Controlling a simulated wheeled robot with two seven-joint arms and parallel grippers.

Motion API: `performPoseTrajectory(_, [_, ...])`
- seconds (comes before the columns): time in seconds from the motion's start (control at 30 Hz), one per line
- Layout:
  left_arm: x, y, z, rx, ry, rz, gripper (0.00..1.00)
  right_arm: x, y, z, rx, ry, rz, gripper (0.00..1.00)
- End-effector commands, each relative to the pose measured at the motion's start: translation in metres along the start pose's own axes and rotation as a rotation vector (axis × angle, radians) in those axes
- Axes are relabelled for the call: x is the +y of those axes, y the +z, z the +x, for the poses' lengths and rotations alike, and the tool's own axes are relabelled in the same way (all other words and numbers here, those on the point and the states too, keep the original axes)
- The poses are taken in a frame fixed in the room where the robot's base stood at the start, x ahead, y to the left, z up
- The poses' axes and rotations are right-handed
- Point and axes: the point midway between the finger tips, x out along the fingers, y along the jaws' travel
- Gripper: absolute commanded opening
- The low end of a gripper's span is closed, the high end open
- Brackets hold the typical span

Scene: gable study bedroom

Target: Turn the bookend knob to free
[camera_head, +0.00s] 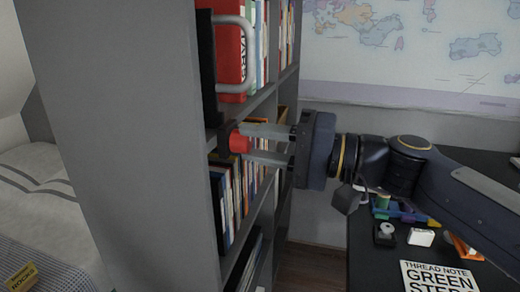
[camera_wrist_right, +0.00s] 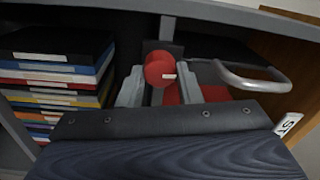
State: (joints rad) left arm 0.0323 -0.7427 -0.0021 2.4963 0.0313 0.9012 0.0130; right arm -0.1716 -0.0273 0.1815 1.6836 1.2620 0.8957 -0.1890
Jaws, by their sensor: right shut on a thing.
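The red round knob (camera_head: 238,143) sits on a dark mount at the front edge of the bookcase, below the upper shelf's books. In the right wrist view the knob (camera_wrist_right: 160,68) shows a small pale mark on its right side. My right gripper (camera_head: 250,144) reaches in from the right and is shut on the knob, one finger above and one below it in the head view. In the right wrist view its fingers (camera_wrist_right: 161,86) stand on either side of the knob. A grey curved handle (camera_head: 250,55) stands in front of a red book or binder (camera_head: 229,45). My left gripper is out of view.
The grey bookcase side (camera_head: 125,120) stands left of the knob, with rows of books (camera_head: 235,195) on the shelf below. A black desk with a green-step note (camera_head: 438,277) and small items is at lower right. A bed (camera_head: 35,180) is at far left.

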Motion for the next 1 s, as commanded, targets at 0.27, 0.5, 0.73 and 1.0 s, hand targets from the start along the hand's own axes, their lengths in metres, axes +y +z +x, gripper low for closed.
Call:
performPoseTrajectory(0.27, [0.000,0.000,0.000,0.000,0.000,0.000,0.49,0.001,0.000,0.000,-0.002,0.002,-0.004,0.09])
performPoseTrajectory(0.5, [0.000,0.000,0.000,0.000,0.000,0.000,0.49,0.001,0.000,0.000,-0.001,0.001,-0.003,0.53])
performPoseTrajectory(0.73, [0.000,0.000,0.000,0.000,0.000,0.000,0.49,0.000,0.000,0.000,-0.001,0.001,-0.002,0.53])
performPoseTrajectory(1.0, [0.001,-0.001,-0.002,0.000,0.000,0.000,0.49,-0.001,-0.001,-0.027,0.005,0.001,-0.003,0.53])
